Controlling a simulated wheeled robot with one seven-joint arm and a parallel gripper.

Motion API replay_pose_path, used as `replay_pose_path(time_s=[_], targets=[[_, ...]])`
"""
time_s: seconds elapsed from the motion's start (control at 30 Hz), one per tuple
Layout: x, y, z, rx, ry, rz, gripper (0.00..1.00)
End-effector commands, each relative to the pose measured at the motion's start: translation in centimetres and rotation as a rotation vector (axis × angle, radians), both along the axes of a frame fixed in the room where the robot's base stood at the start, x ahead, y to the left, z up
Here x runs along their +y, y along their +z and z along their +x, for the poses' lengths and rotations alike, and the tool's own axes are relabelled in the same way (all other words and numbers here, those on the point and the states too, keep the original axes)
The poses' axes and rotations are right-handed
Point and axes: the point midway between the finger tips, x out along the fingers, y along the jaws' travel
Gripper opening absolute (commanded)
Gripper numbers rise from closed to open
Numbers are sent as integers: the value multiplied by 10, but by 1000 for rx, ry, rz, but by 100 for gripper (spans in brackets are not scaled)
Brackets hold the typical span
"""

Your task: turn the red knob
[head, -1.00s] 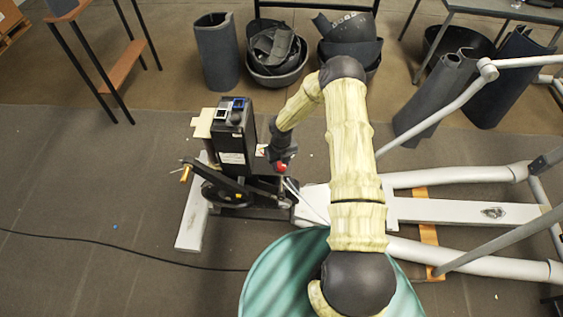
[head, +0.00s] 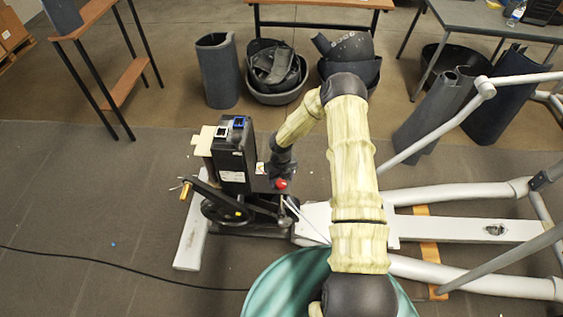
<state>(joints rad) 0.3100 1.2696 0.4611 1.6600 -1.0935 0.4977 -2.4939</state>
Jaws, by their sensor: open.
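The red knob (head: 281,184) is small and sits low on the right side of the black upright housing (head: 232,158) of the elliptical machine. My gripper (head: 275,178) is at the end of my pale, cloth-covered arm, close beside the red knob. It is dark against the dark machine. The gripper is open; its fingers are hard to make out, and I cannot tell whether they touch the knob or stand around it.
A crank arm with an orange pedal end (head: 185,190) juts out left. White frame tubes (head: 460,190) run right. A teal round surface (head: 285,280) lies in front. Black tubs (head: 275,72) and a wooden-topped stand (head: 85,15) stand behind. A cable (head: 120,277) crosses the left floor.

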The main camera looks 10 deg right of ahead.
Motion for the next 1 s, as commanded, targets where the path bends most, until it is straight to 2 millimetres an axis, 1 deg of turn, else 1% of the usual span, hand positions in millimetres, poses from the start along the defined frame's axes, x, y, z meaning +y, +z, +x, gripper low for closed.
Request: replay_pose_path(time_s=[0.7,0.83,1.0], targets=[[-1,138,1,-4,-1,-2,59],[-1,155,1,-2,0,-1,59],[0,162,0,0,-1,-1,59]])
